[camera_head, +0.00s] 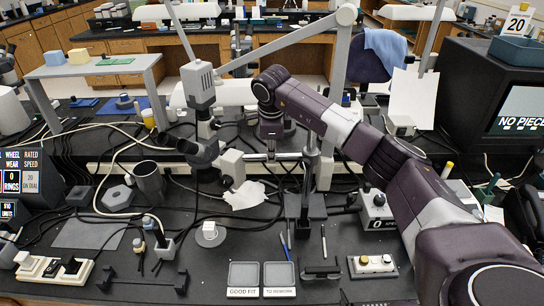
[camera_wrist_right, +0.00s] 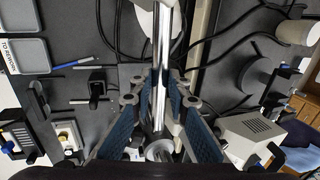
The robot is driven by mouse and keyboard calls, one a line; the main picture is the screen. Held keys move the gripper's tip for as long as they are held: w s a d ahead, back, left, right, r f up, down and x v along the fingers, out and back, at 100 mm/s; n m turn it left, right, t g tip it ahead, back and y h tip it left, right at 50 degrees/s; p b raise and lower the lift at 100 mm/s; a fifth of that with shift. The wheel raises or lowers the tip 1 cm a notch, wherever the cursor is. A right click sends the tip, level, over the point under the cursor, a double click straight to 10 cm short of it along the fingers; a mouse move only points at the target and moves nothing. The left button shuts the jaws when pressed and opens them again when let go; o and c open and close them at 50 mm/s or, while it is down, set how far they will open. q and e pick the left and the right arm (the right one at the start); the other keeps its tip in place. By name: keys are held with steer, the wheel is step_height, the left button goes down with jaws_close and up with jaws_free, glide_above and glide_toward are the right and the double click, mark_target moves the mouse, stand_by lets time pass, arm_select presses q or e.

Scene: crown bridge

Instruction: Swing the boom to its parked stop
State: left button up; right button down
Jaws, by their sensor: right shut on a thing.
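The boom (camera_head: 289,157) is a thin bright rod that runs left to right from an upright post (camera_head: 306,185) on a dark base. At its left end is a white block-like head (camera_head: 231,165). My right gripper (camera_head: 270,154) reaches down onto the rod from above. In the right wrist view, the blue-padded fingers (camera_wrist_right: 160,85) close around the chrome rod (camera_wrist_right: 163,40), with the post's round top (camera_wrist_right: 159,150) near the lower edge. The white head shows only partly at the top. I cannot make out which part is the parked stop. My left gripper is not in view.
Black cables (camera_head: 264,215) cross the bench around the post. A jointed lamp arm (camera_head: 285,42) rises behind my arm. A grey mug (camera_head: 149,180) stands left.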

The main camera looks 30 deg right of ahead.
steer(key=shift+w+d+r+m, duration=0.25)
steer(key=shift+w+d+m, duration=0.1)
steer(key=shift+w+m, duration=0.35)
steer(key=shift+w, duration=0.1)
steer(key=c, duration=1.8)
jaws_free()
steer(key=shift+c, duration=0.2)
steer(key=shift+f, duration=0.1)
steer(key=v, duration=1.2)
